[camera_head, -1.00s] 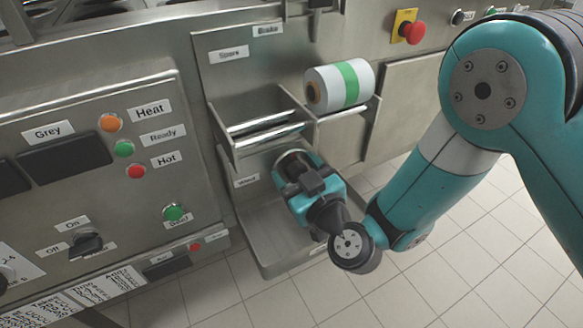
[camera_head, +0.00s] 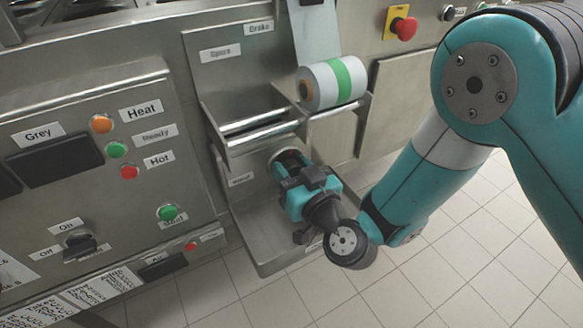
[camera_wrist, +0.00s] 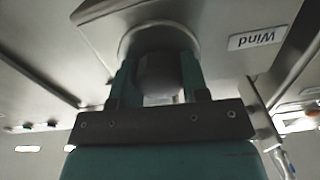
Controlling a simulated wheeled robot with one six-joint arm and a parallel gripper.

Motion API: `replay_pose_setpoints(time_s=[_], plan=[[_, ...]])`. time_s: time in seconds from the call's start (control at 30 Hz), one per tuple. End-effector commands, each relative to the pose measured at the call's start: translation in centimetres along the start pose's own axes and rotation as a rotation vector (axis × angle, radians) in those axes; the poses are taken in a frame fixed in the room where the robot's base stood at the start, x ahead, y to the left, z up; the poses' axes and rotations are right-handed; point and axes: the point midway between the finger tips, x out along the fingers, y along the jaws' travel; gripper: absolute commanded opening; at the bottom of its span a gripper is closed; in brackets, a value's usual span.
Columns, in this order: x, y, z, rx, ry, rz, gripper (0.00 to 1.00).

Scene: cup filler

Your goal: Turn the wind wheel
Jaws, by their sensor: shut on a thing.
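In the head view the wheel (camera_head: 284,158) shows only in part, behind my gripper. My gripper (camera_head: 293,168) points into the panel below the steel shelf. In the wrist view the two teal fingers of my gripper (camera_wrist: 157,80) stand on either side of the knob and are shut on it.
A white roll with a green band (camera_head: 333,83) sits on the holder above my gripper. A red emergency button (camera_head: 405,28) is at the upper right. A control panel (camera_head: 90,170) stands at the left.

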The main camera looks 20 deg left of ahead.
Motion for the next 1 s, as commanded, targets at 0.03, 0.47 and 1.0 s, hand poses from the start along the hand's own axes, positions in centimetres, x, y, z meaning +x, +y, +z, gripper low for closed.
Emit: replay_pose_setpoints(time_s=[0.03,0.47,1.0], plan=[[0.03,0.08,-0.11,0.042,0.003,0.002,0.18],[0.03,0.25,-0.03,0.451,0.004,0.002,0.18],[0.05,0.43,0.09,0.964,0.005,0.002,0.18]])
